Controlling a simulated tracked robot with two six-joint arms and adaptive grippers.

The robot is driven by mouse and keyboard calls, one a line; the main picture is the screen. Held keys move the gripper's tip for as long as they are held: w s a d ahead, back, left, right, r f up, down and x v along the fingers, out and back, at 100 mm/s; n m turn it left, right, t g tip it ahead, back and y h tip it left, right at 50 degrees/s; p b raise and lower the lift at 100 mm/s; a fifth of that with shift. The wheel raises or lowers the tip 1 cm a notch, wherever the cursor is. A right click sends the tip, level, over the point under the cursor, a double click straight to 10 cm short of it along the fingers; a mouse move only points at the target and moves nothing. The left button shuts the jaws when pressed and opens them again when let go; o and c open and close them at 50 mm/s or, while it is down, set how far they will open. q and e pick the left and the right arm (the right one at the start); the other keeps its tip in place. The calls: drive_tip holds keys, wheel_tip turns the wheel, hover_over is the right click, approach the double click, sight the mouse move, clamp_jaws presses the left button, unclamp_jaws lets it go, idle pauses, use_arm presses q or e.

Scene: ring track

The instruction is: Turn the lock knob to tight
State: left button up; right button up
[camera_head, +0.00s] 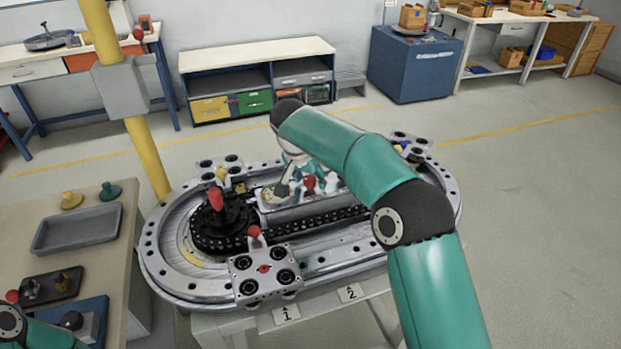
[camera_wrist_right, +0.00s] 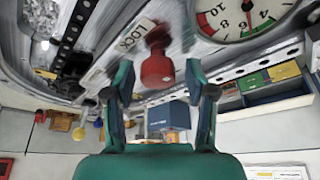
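The red lock knob (camera_wrist_right: 157,71) shows in the right wrist view beside a white plate (camera_wrist_right: 134,35) reading LOCK. My right gripper (camera_wrist_right: 160,85) is open, with one teal finger on each side of the knob. A gap shows between the knob and each finger, so I see no grip on it. In the head view a red knob (camera_head: 309,184) shows just beside my right gripper (camera_head: 300,178) at the middle of the ring track, partly hidden by my right arm. My left gripper is not in view; only part of my left arm shows at the lower left.
The ring track (camera_head: 160,262) carries a black turntable with a red handle (camera_head: 215,198) and a clamp plate (camera_head: 265,268). A gauge (camera_wrist_right: 243,14) sits near the knob. A side table with a grey tray (camera_head: 75,230) stands left. The floor at right is clear.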

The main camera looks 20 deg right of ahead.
idle(0.3)
drive_tip(key=v, duration=1.1)
drive_tip(key=shift+s+r, duration=0.15)
drive_tip(key=shift+r, duration=0.2)
